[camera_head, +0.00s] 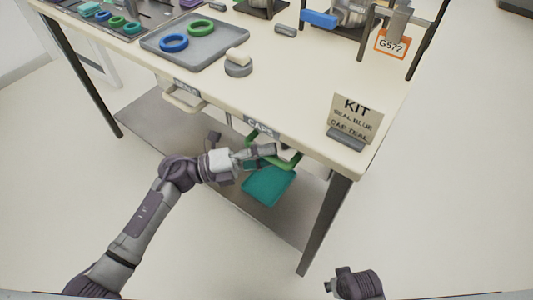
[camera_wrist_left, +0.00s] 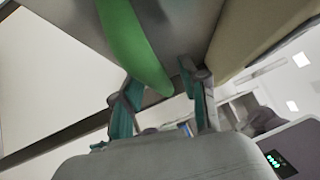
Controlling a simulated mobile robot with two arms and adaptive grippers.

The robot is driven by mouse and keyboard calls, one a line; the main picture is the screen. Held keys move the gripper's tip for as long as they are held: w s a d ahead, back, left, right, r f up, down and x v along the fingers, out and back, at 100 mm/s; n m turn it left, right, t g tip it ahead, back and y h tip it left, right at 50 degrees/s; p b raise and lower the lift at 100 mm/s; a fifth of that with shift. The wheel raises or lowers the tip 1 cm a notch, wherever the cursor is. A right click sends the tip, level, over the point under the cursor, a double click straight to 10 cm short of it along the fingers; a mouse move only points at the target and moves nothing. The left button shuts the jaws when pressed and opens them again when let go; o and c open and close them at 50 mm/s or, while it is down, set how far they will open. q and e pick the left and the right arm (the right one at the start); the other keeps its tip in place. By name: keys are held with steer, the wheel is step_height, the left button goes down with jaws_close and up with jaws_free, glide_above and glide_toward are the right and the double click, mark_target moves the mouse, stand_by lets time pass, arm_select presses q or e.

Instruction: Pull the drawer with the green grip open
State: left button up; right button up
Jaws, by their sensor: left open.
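The drawer with the green grip (camera_head: 286,164) is under the front edge of the table, below the "CAPS" label (camera_head: 262,127). My left gripper (camera_head: 270,151) is at this grip and partly hides it. In the left wrist view the green grip (camera_wrist_left: 128,45) is a curved bar running down toward the space between the two open fingers (camera_wrist_left: 163,88). I cannot tell whether a finger touches it. How far the drawer stands out is hidden. My right gripper (camera_head: 330,285) is at the bottom of the head view, away from the table; its fingers do not show clearly.
A second drawer with a cream grip (camera_head: 184,101) is further left. A teal tray (camera_head: 270,186) is below the green grip. A table leg (camera_head: 324,225) stands to the right. The table (camera_head: 290,75) holds a grey tray (camera_head: 222,50) with rings and a "KIT" sign (camera_head: 355,115).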

steer(key=shift+f, duration=0.1)
arm_select(q)
jaws_close()
arm_select(e)
steer(key=shift+w, duration=0.15)
arm_select(q)
steer(key=shift+s+a, duration=0.1)
arm_select(e)
steer(key=shift+r, duration=0.2)
